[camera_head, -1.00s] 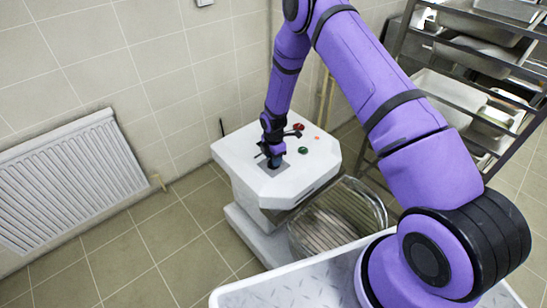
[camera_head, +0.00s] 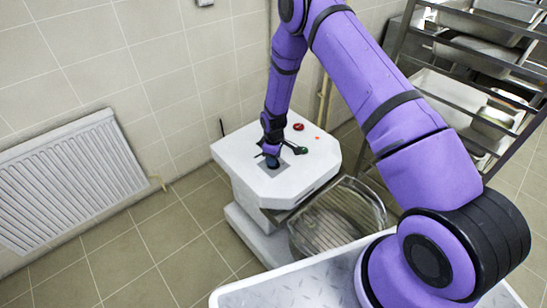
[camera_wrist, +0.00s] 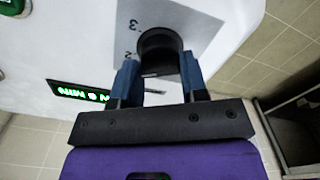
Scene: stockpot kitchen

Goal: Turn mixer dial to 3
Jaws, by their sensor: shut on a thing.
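The mixer (camera_head: 285,183) is a white machine standing against the wall in the head view. Its dial (camera_wrist: 160,50) is a dark round knob on a grey plate (camera_wrist: 190,22) on the white top in the wrist view. My gripper (camera_head: 272,162) reaches down onto this plate from above. In the wrist view my gripper (camera_wrist: 160,75) has its two blue fingers on either side of the dial, shut on it. The numerals 3 and 2 show on the plate left of the dial. The rest of the scale and the pointer are hidden or cannot be made out.
A red button (camera_head: 298,127) and a green button (camera_head: 301,150) sit on the mixer top near my gripper. A lit green display (camera_wrist: 78,93) is on its side. A clear bowl guard (camera_head: 345,212) is in front, a tray rack (camera_head: 470,90) at right, a radiator (camera_head: 70,180) at left.

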